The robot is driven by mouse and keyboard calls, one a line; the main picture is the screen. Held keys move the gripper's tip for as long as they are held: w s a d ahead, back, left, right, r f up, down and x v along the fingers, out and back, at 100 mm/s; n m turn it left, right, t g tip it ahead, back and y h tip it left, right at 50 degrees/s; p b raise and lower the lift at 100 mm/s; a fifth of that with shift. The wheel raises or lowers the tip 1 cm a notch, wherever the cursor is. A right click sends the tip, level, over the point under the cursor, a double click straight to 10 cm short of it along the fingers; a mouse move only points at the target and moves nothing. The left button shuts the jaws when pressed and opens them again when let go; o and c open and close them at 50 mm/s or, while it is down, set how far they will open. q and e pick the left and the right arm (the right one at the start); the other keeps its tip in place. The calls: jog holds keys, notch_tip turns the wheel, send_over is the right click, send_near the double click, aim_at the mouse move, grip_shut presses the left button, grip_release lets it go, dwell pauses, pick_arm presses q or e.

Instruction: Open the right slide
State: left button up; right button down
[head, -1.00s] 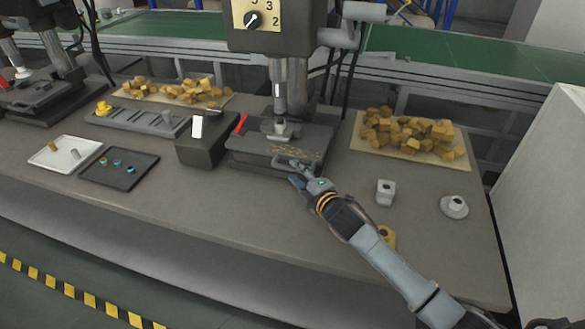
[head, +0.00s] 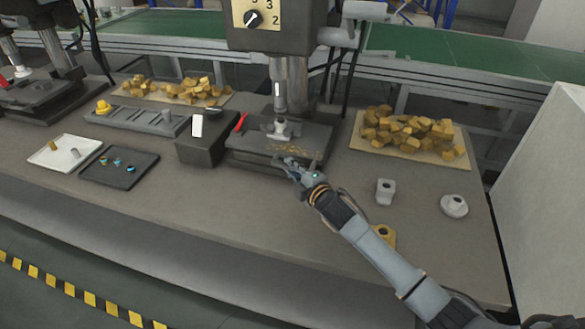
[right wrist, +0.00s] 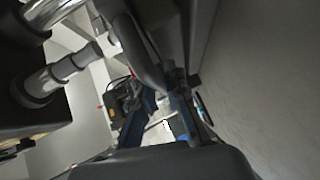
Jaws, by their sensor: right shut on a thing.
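The drill press in the middle has a dark flat slide (head: 310,139) at its base, with brass-coloured chips on it. A small light metal part (head: 281,130) stands on it under the spindle (head: 280,88). My right gripper (head: 289,166) is at the front edge of this slide, shut on its handle, which the fingers mostly hide in the head view. In the right wrist view, a curved grey handle bar (right wrist: 143,55) runs down to the blue fingers (right wrist: 164,98). My left gripper is not in view.
A tray of brass blocks (head: 454,152) lies to the right. A square grey part (head: 385,191), a round grey part (head: 454,205) and a yellow part (head: 384,235) stand near my right arm. A dark box (head: 203,148) and a black tray (head: 133,178) are left. The front bench is clear.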

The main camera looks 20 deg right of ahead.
jog(key=shift+s, duration=0.1)
jog(key=shift+s+a, duration=0.2)
jog(key=shift+a, duration=0.05)
jog(key=s+a+p, duration=0.1)
jog(key=s+a, duration=0.2)
jog(key=s, duration=0.2)
jog(key=s+a+p, duration=0.1)
jog(key=s+a, duration=0.2)
jog(key=s, duration=0.1)
jog(key=s+a+p, duration=0.1)
jog(key=s+a, duration=0.2)
jog(key=s, duration=0.2)
jog(key=shift+s+a+p, duration=0.3)
jog(key=shift+a+p, duration=0.05)
jog(key=shift+s+a, duration=0.35)
jog(key=shift+s, duration=0.15)
jog(key=c, duration=1.5)
grip_release()
jog(key=shift+o, duration=0.8)
jog(key=shift+w+d, duration=0.1)
